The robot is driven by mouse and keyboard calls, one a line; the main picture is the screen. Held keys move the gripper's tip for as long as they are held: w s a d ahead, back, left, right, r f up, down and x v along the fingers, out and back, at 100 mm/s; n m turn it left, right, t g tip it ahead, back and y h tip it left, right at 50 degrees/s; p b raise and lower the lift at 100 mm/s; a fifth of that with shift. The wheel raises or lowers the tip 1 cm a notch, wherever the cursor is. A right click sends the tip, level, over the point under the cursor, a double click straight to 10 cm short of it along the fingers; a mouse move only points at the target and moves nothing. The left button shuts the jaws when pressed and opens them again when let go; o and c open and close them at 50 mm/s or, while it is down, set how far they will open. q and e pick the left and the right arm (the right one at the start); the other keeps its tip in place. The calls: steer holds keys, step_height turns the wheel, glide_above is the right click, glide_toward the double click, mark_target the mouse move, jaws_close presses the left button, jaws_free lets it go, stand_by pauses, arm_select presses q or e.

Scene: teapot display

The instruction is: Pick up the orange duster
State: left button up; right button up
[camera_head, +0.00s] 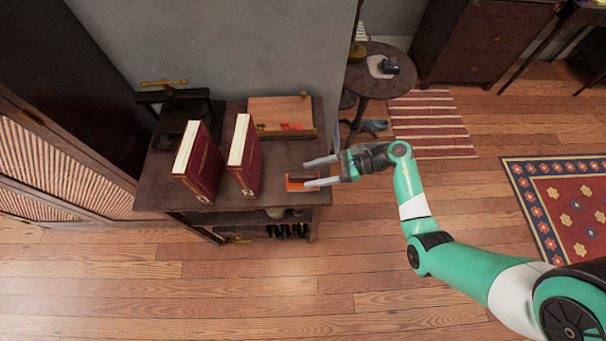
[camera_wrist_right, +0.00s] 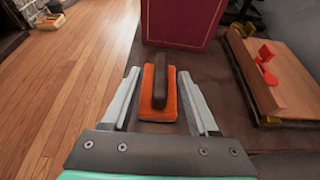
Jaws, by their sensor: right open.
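The orange duster (camera_head: 297,184) lies near the front right corner of the dark shelf top. In the right wrist view the duster (camera_wrist_right: 172,106) shows an orange base with a dark raised handle along its middle. My right gripper (camera_head: 314,172) is open, coming in from the right, with one finger on each side of the duster. In the right wrist view the fingers of my gripper (camera_wrist_right: 165,90) flank the duster's near part, with gaps on both sides. I cannot tell the exact height of the fingers over the shelf top. My left gripper is not in view.
Two upright dark red books (camera_head: 244,157) stand left of the duster; one rises just beyond it in the wrist view. A wooden box (camera_head: 281,115) with red pieces sits behind. A black press-like object (camera_head: 183,107) stands at back left. The floor in front is clear.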

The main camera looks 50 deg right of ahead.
mark_target(291, 178)
steer(key=shift+x, duration=1.05)
steer(key=shift+w+a+f+b, duration=0.15)
steer(key=shift+w+f+b, duration=0.05)
steer(key=shift+b, duration=0.15)
steer(key=b+x, duration=0.1)
steer(key=x, duration=0.3)
steer(key=shift+b, duration=0.4)
steer(key=shift+w+a, duration=0.15)
steer(key=shift+w, duration=0.05)
jaws_close()
